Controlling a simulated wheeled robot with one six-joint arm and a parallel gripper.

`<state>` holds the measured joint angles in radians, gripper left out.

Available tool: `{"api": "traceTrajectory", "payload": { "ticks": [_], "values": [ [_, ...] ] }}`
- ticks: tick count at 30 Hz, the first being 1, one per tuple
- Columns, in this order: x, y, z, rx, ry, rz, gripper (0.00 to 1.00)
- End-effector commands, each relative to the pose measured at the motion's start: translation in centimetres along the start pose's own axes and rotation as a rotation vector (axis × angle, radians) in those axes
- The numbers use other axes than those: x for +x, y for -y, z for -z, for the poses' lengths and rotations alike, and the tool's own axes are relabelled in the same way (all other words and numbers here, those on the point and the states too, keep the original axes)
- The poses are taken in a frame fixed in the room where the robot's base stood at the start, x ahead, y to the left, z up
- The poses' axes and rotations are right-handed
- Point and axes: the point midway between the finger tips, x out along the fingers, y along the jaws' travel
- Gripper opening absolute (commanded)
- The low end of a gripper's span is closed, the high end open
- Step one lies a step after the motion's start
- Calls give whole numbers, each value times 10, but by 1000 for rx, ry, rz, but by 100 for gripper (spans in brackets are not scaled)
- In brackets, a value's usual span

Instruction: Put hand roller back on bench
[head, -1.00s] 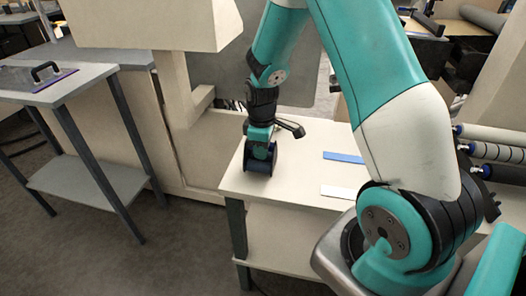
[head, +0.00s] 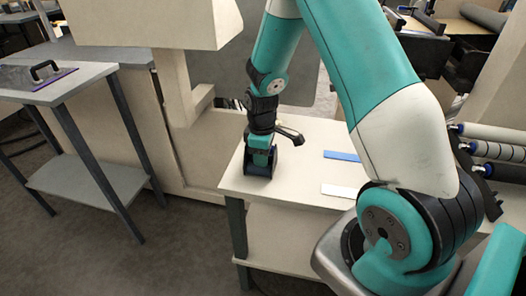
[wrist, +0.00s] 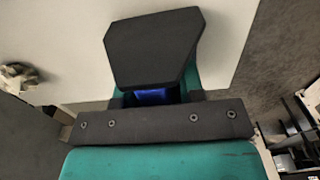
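My gripper (head: 262,163) points down at the near left part of the cream bench (head: 300,180), its tip at or just above the top. Dark parts surround its teal end, and I cannot separate the hand roller from the fingers there. In the wrist view a small blue part (wrist: 153,97), which may be the hand roller, shows behind the dark finger plate (wrist: 150,50). The rest of it is hidden. I cannot tell whether the fingers are clamped on it or whether it touches the bench.
A blue strip (head: 342,156) and a white strip (head: 338,191) lie on the bench to the right of my gripper. A cream machine frame stands behind left. A grey side table (head: 45,92) with a black-handled plate is at far left.

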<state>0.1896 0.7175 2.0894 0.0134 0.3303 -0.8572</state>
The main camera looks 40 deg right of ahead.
Motion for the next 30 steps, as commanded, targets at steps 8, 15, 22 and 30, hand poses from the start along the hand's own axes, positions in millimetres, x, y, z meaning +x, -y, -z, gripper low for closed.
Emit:
{"api": "traceTrajectory", "payload": {
  "ticks": [8,15,22,30],
  "values": [
    [0,0,1,0,-3,-1,49],
    [-22,-2,1,0,-7,-6,49],
    [-75,-2,1,0,-9,-8,49],
    [-123,-2,1,1,-7,-6,49]
  ]
}}
